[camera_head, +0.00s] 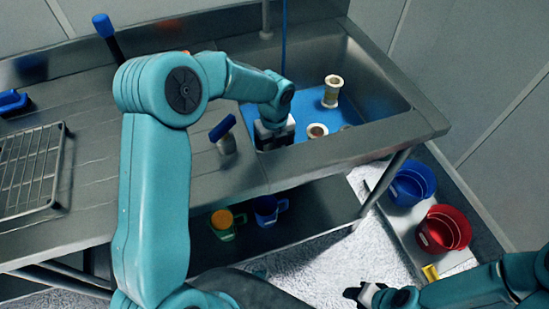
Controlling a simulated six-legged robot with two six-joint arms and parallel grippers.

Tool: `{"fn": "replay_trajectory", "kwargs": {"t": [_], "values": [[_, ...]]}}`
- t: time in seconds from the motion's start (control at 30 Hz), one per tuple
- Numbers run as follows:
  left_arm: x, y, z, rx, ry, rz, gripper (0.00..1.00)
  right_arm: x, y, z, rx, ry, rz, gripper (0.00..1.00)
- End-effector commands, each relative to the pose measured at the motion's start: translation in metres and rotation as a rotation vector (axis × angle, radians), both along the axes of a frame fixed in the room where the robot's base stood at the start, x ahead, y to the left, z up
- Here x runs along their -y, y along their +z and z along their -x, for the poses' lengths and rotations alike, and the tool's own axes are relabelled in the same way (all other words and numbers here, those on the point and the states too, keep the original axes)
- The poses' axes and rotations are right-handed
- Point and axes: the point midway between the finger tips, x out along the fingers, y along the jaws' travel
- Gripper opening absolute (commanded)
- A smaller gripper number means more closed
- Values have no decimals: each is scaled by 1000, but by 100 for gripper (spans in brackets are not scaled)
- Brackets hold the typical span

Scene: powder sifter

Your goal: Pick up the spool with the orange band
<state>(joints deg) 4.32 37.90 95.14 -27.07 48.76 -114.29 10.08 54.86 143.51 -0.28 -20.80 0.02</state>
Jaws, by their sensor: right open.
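A cream spool (332,90) stands upright on the blue sink floor, with a faint yellowish band around its middle. A second spool (317,131) is nearer, its ring-shaped top showing and its lower part hidden by the sink's front edge. A third round piece (346,127) barely shows beside it. I cannot tell which one has an orange band. My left gripper (274,137) points down into the sink's left part, left of the spools and apart from them; its fingers are hidden. My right gripper (364,294) is open and empty, low at the right, away from the sink.
The metal sink rim (395,128) surrounds the blue basin. A blue-handled tool (224,134) stands left of my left gripper. A wire rack (30,170) lies on the counter. Blue (411,184) and red (443,231) buckets stand at the right. Mugs (268,210) sit on the lower shelf.

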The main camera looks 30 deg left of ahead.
Motion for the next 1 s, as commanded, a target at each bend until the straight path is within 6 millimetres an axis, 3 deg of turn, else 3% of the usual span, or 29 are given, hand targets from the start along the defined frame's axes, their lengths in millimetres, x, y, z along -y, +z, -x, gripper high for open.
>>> {"fn": "replay_trajectory", "kwargs": {"t": [0.1, 0.33, 0.5, 0.83, 1.0], "values": [[0, -11, 0, -1, 0, 1, 81, 0, -1, 0, 0, 0, 0, 43], [0, -12, 0, 1, 0, 1, 81, 0, -1, 0, 0, 0, 0, 43], [0, -12, 0, 1, 0, 1, 30, 0, -1, 0, 0, 0, 0, 43], [0, -7, -1, 3, 0, 0, 30, 0, 0, 0, 0, 0, 0, 43], [0, 13, -1, 6, 1, -1, 30, 0, 2, 0, 0, 0, 0, 43]]}}
